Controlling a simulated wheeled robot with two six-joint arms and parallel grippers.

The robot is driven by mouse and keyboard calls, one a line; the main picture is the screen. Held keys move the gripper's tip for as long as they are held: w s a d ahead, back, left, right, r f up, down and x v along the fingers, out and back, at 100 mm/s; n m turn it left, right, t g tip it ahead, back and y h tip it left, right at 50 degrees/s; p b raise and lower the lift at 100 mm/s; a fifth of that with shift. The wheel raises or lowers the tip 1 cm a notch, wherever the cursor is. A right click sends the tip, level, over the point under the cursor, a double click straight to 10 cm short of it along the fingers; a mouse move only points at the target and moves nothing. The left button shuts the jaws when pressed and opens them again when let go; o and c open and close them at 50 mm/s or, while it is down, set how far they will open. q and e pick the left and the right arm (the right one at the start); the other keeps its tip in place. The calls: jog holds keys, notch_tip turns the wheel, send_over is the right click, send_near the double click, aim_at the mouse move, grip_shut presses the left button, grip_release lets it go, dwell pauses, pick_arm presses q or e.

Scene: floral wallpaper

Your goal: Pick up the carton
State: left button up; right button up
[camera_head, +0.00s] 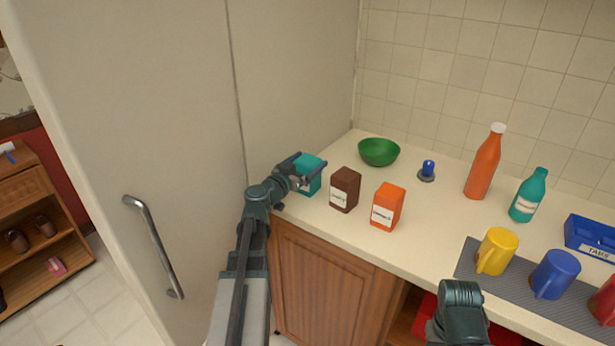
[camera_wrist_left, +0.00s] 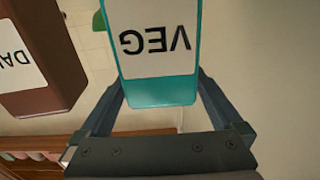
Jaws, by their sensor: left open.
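A teal carton (camera_head: 311,173) stands at the left end of the counter, partly hidden by my left gripper (camera_head: 299,176). In the left wrist view the teal carton (camera_wrist_left: 157,60) shows a white label reading VEG, upside down. The open fingers of my left gripper (camera_wrist_left: 158,88) lie on either side of it; I cannot tell whether they touch it. A brown carton (camera_head: 345,189) and an orange carton (camera_head: 387,207) with white labels stand to its right. The brown carton (camera_wrist_left: 40,55) is close beside it in the left wrist view. My right gripper is not shown; only part of that arm is visible.
A green bowl (camera_head: 379,152) and a blue-topped small object (camera_head: 428,170) are behind the cartons. Orange (camera_head: 483,166) and teal (camera_head: 528,196) bottles stand right. Several mugs stand on a grey mat (camera_head: 472,262) near a blue box (camera_head: 590,235). A tall panel (camera_head: 300,80) borders the counter's left.

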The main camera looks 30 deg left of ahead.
aim_at(313, 157)
pick_arm(q)
jog(key=w, duration=0.3)
jog(key=shift+w, duration=0.1)
jog(key=c, duration=1.5)
jog(key=shift+c, duration=0.2)
notch_tip(313, 157, up, 10)
jog(key=p, duration=1)
